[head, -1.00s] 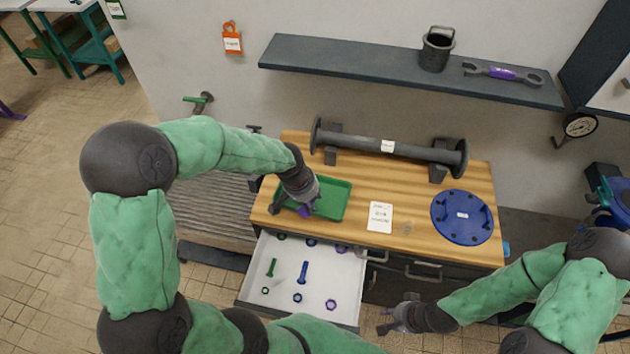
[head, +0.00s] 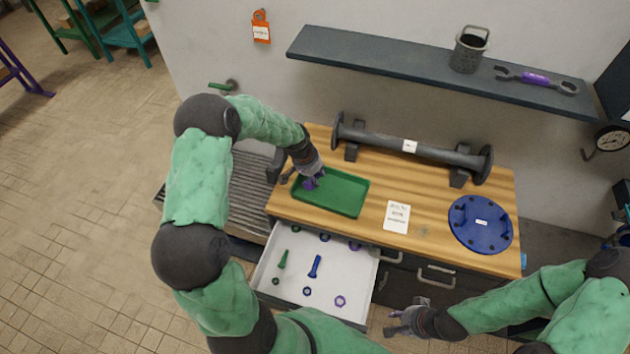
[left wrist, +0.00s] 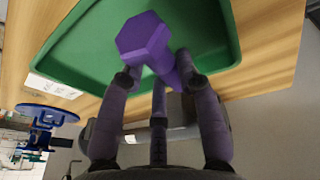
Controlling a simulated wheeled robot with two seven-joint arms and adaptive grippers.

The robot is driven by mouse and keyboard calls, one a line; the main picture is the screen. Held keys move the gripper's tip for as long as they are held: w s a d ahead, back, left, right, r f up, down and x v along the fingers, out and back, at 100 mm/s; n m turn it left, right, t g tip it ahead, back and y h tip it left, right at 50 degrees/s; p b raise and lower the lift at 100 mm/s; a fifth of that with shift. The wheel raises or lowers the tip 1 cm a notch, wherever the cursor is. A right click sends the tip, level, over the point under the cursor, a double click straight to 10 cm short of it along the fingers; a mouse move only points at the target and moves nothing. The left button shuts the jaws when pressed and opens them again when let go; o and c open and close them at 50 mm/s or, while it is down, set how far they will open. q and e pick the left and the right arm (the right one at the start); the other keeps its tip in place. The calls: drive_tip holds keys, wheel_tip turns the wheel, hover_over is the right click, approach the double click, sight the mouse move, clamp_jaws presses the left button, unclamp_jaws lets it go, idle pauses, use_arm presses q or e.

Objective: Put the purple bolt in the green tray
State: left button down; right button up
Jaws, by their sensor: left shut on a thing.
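The purple bolt (left wrist: 147,42) is held in my left gripper (left wrist: 160,85), its hex head pointing away from the fingers in the left wrist view. In the head view my left gripper (head: 308,178) is over the left end of the green tray (head: 345,193), with a bit of purple at its fingertips. The tray lies on the wooden workbench and also fills the top of the left wrist view (left wrist: 85,58). I cannot tell whether the bolt touches the tray floor. My right gripper (head: 398,325) hangs in front of the bench, away from the tray; its fingers look spread and empty.
An open white drawer (head: 330,280) below the bench holds green and blue bolts and several nuts. A dark flanged pipe (head: 430,152) lies along the bench's back. A white card (head: 396,217) and a blue round flange (head: 480,223) are right of the tray. A shelf (head: 400,68) overhangs behind.

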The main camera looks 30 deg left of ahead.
use_arm(q)
drive_tip(key=shift+w+a+f, duration=0.15)
drive_tip(key=shift+f, duration=1.6)
drive_tip(key=shift+f+b, duration=0.1)
drive_tip(key=shift+b, duration=0.2)
drive_tip(key=c, duration=0.9)
unclamp_jaws()
drive_tip(key=shift+f, duration=0.1)
drive_tip(key=p+v, duration=0.1)
drive_tip(key=v, duration=1.1)
